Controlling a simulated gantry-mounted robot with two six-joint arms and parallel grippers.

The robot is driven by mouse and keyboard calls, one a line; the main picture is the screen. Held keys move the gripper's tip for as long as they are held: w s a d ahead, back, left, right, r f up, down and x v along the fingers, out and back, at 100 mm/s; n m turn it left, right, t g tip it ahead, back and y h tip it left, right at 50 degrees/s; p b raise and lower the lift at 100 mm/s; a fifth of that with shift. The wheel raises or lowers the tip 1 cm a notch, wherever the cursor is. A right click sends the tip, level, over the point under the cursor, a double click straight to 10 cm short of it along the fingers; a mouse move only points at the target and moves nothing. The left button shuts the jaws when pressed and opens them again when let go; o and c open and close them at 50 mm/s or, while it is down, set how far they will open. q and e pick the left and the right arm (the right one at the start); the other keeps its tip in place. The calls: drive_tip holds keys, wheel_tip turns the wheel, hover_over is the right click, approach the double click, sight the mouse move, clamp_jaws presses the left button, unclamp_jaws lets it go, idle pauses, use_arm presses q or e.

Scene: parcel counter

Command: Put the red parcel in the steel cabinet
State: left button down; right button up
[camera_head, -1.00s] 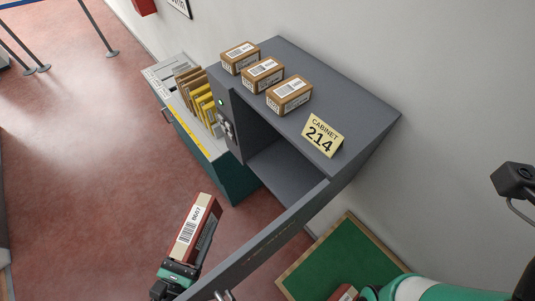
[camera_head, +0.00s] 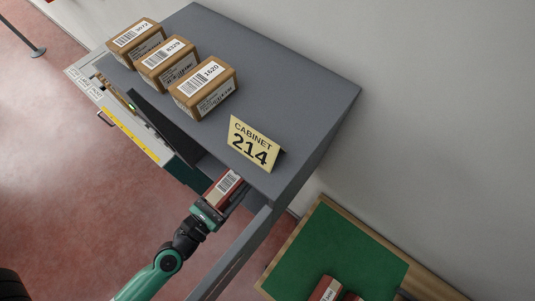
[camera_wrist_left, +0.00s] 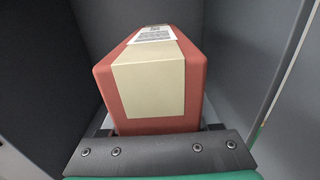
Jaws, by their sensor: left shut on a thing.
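The red parcel (camera_head: 224,187) has a cream band and a white barcode label. My left gripper (camera_head: 209,208) is shut on its near end and holds it at the mouth of the steel cabinet (camera_head: 300,80). In the left wrist view the red parcel (camera_wrist_left: 152,85) points away from the gripper (camera_wrist_left: 157,150), with grey cabinet walls (camera_wrist_left: 240,50) around it. The cabinet door (camera_head: 240,252) stands open to the right of the parcel. The parcel's far end is partly hidden under the cabinet top in the head view. My right gripper is not in view.
Several brown boxes, one of them here (camera_head: 205,88), and a yellow sign (camera_head: 252,143) reading CABINET 214 stand on the cabinet top. A green mat (camera_head: 330,245) with red parcels (camera_head: 326,289) lies at the lower right. A counter (camera_head: 125,120) stands at the left.

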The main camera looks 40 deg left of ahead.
use_arm(q)
drive_tip(key=shift+a+f, duration=0.1)
drive_tip(key=a+b, duration=0.1)
drive_tip(key=w+f+b, duration=0.1)
drive_tip(key=b, duration=0.1)
drive_tip(key=shift+w+a+f, duration=0.1)
drive_tip(key=shift+a+f, duration=0.15)
drive_tip(key=shift+a, duration=0.15)
drive_tip(key=w+a+f+b, duration=0.4)
drive_tip(key=a, duration=0.1)
drive_tip(key=w+a+f+b, duration=0.2)
drive_tip(key=a+f, duration=0.1)
drive_tip(key=shift+w+f, duration=0.1)
drive_tip(key=shift+w, duration=0.15)
drive_tip(key=shift+w+a, duration=0.15)
drive_tip(key=f+b, duration=0.3)
drive_tip(key=shift+w+a+f, duration=0.3)
drive_tip(key=shift+a+f, duration=0.05)
drive_tip(key=shift+f, duration=0.35)
drive_tip(key=shift+s+d+r, duration=0.1)
drive_tip(key=shift+r, duration=0.05)
drive_tip(key=shift+f, duration=0.2)
drive_tip(key=shift+c, duration=0.6)
unclamp_jaws()
drive_tip(key=shift+r, duration=0.1)
